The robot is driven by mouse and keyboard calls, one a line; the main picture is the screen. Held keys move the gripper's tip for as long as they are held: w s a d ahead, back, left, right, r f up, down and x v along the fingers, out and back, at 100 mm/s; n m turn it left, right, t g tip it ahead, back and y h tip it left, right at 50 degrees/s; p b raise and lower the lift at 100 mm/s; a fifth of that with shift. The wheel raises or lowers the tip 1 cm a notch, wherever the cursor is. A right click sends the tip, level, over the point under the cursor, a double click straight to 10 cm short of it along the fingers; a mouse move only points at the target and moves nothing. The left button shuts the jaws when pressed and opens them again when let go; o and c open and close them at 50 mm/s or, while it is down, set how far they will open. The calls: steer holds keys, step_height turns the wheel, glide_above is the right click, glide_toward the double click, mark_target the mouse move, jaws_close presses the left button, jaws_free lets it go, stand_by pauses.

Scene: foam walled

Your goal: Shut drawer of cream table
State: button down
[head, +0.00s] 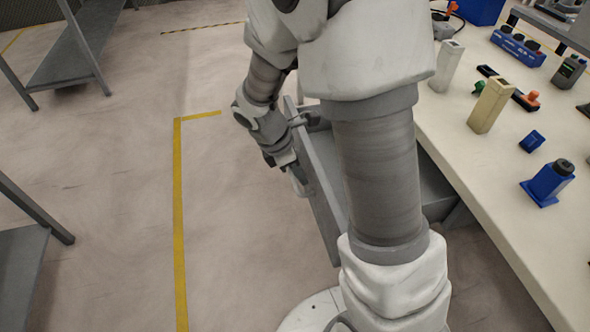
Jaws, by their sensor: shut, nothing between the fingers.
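The cream table (455,165) runs along the right side of the head view. Its grey drawer (325,190) stands pulled out from under the tabletop, its front panel facing left. My arm crosses in front and hides much of the drawer. My gripper (301,184) is shut and empty at the outer face of the drawer front. I cannot tell whether it touches the panel.
On the tabletop stand a cream block (490,105), a white block (446,66), a blue holder (547,184) and several small parts. Grey shelving (75,55) stands at the upper left, and another grey unit (22,265) at the lower left. The floor between is clear, with yellow tape (178,220).

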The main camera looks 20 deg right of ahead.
steer(key=shift+d, duration=0.1)
stand_by(0.3)
steer(key=d+p, duration=0.9)
steer(key=d, duration=1.8)
steer(key=shift+d, duration=0.3)
steer(key=s+a+r+m+t+p, duration=0.15)
steer(key=a+r+p, duration=0.35)
steer(key=r, duration=0.8)
steer(key=a+r+m+p, duration=0.3)
steer(key=a+r, duration=0.4)
steer(key=r, duration=0.6)
steer(key=s+a+r+m+t+y+p, duration=0.2)
steer(key=s+a+r+m, duration=0.4)
steer(key=s+a+r, duration=0.1)
steer(key=s+a+r+m+t+y+p, duration=0.2)
steer(key=s+a+r+m, duration=0.4)
steer(key=a+r, duration=0.3)
steer(key=shift+s+r+m+p, duration=0.4)
steer(key=shift+r+m+p, duration=0.4)
steer(key=shift+r, duration=0.3)
